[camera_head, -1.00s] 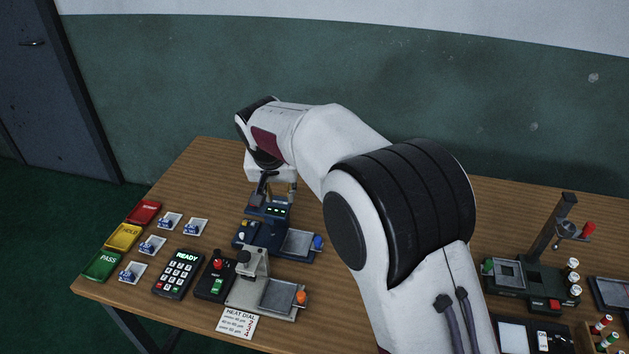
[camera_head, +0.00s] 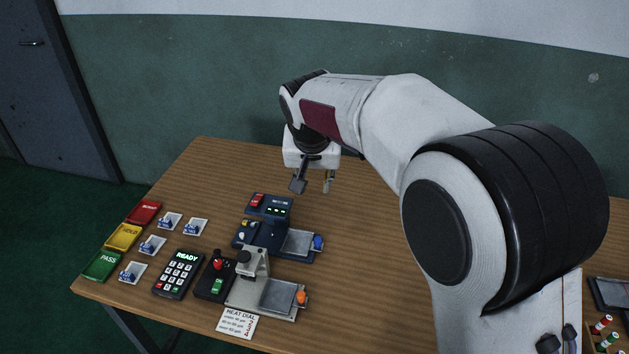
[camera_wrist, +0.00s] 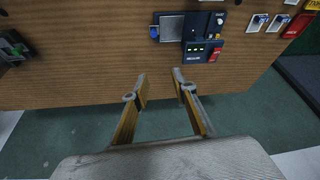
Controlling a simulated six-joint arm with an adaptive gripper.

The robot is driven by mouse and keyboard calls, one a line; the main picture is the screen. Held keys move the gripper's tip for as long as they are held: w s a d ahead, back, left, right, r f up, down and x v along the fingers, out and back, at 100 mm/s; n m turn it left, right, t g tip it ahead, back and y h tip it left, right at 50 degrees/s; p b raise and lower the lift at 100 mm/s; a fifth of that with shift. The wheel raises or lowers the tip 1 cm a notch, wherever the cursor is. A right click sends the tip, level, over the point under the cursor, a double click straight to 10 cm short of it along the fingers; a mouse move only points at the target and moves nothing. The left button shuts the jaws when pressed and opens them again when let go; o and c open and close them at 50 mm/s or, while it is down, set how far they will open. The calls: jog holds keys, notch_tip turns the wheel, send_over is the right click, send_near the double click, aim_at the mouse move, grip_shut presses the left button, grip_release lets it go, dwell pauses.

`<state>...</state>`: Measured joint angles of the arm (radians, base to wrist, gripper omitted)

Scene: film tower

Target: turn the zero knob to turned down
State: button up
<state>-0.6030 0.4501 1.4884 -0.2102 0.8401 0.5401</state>
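The device also shows at the top of the wrist view (camera_wrist: 198,55). My gripper (camera_head: 313,184) is open and empty, up and to the right of the device, touching nothing. Its spread fingers show in the wrist view (camera_wrist: 159,77).
A grey device with an orange knob (camera_head: 301,297) stands in front of the blue one. A black box with a red knob (camera_head: 217,264) and a keypad (camera_head: 178,274) lie left of it. Coloured trays (camera_head: 123,237) line the left edge. Bare wood lies right of the blue device.

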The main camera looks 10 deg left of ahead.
dwell(0.4)
jog(key=n+y, duration=0.1)
jog(key=n, duration=0.4)
send_near(242, 234)
jog(key=shift+w+d+g, duration=0.1)
jog(key=shift+w+g, duration=0.1)
jog(key=shift+g, duration=0.1)
jog(key=shift+w+f, duration=0.1)
jog(key=shift+f, duration=0.05)
jog(key=shift+x, duration=3.65)
